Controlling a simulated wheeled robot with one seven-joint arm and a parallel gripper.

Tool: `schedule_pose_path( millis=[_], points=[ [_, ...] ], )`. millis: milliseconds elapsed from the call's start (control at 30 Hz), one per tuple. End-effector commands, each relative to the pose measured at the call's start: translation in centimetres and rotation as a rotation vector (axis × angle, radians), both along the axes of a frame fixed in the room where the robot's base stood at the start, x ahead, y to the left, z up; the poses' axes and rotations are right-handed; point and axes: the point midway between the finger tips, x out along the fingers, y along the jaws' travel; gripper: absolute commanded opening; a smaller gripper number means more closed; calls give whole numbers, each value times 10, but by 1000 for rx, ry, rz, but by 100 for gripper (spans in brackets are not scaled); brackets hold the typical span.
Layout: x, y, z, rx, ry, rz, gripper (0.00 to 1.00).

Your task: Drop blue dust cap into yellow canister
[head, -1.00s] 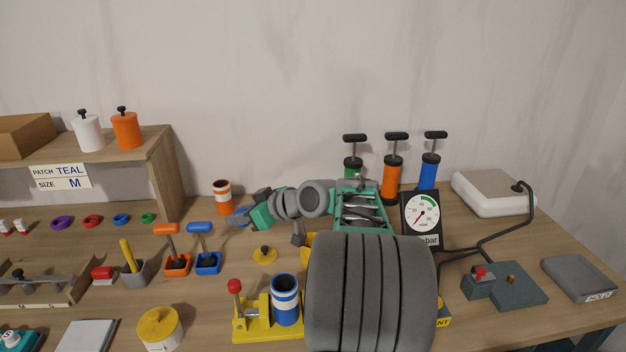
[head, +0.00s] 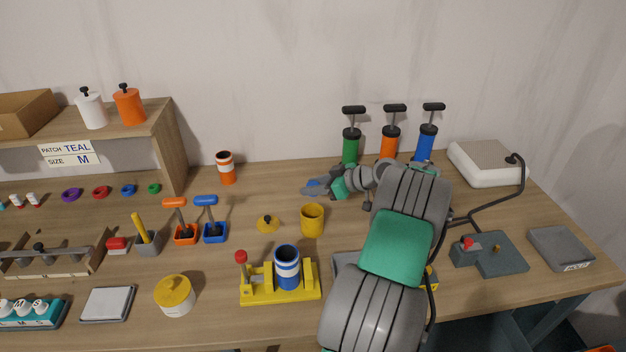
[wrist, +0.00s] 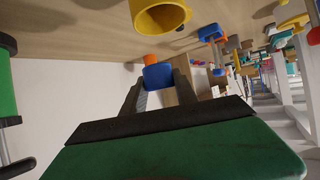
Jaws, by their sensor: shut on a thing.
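My gripper (head: 314,187) is shut on the blue dust cap (wrist: 158,77), which sits between the fingertips in the wrist view. In the head view the cap (head: 313,183) shows as a small blue patch at the fingers. The yellow canister (head: 312,222) stands upright and open on the table, below the gripper in the picture. Its open mouth also shows at the top of the wrist view (wrist: 163,14). The cap is apart from the canister and appears to be behind it. The inside of the canister is mostly hidden.
A yellow lid (head: 267,225) lies left of the canister. A yellow stand with a blue-white striped canister (head: 287,268) is in front. An orange-white canister (head: 226,168) stands behind left. Green, orange and blue pumps (head: 424,144) stand at the back right.

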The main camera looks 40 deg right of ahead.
Motion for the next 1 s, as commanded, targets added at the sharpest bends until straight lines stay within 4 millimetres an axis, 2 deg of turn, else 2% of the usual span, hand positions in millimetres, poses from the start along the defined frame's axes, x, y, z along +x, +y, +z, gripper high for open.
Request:
schedule_pose_path(
  millis=[100, 333, 367, 400, 667, 900, 1000],
  points=[
    [0, 0, -11, -1, -1, 0, 0],
    [0, 0, -12, -1, -1, 0, 0],
    [0, 0, -12, -1, -1, 0, 36],
    [0, 0, -12, -1, -1, 0, 39],
    [0, 0, -12, -1, -1, 0, 60],
    [0, 0, -12, 0, -1, -1, 60],
    [-7, -3, -9, -2, -2, -1, 60]
  ],
)
